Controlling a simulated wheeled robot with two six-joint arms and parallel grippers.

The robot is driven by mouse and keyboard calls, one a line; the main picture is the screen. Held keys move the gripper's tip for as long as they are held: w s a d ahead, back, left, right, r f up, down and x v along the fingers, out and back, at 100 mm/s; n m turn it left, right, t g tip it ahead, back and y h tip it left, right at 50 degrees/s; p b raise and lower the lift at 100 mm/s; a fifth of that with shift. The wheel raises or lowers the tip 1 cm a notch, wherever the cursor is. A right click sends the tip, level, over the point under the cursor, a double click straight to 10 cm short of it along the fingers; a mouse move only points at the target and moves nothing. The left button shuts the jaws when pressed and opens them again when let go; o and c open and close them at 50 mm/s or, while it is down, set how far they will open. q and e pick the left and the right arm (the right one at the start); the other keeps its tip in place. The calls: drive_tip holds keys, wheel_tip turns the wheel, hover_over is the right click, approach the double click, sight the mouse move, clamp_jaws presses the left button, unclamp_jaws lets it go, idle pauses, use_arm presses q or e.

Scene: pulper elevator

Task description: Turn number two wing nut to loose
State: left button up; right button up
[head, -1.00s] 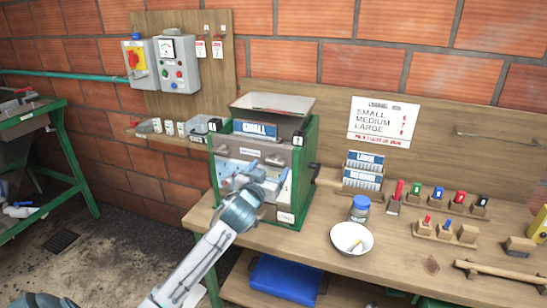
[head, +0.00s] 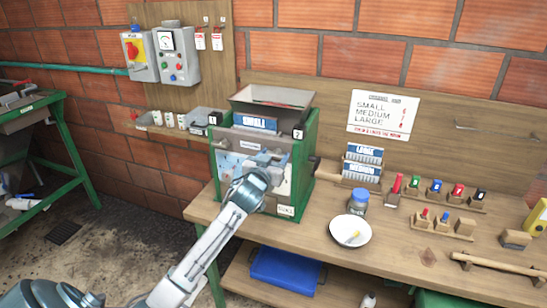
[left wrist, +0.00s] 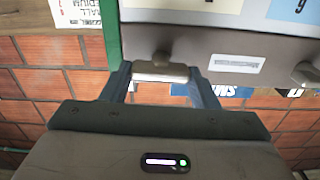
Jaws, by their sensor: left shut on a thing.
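The green-framed pulper (head: 306,165) with its metal hopper (head: 270,97) stands on the bench. Number plates one (head: 213,118) and two (head: 298,133) sit at its upper front corners. My left gripper (head: 264,158) is at the right part of the pulper's front, below and left of plate two. In the left wrist view, its fingers (left wrist: 163,82) are shut on a grey rounded wing nut (left wrist: 160,68) on the front panel. The wing nut is hidden in the head view, so its turn angle cannot be told there. My right gripper is not in view.
A white bowl (head: 350,231) and blue-lidded jar (head: 359,199) stand right of the pulper. Slotted plates (head: 362,165) and small coloured pieces (head: 436,187) are further right. A blue bin (head: 286,272) is on the shelf below. Switch boxes (head: 174,56) hang on the wall behind.

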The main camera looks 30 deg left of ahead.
use_arm(q)
drive_tip(key=shift+f, duration=0.1)
drive_tip(key=shift+n, duration=0.3)
drive_tip(key=o, duration=1)
drive_tip(key=shift+s, duration=0.1)
drive_tip(key=shift+s+b, duration=0.25)
drive_tip(key=shift+b, duration=0.15)
drive_tip(key=shift+b+v, duration=1.9)
drive_tip(key=shift+v, duration=3.2)
drive_tip(key=shift+d, duration=0.1)
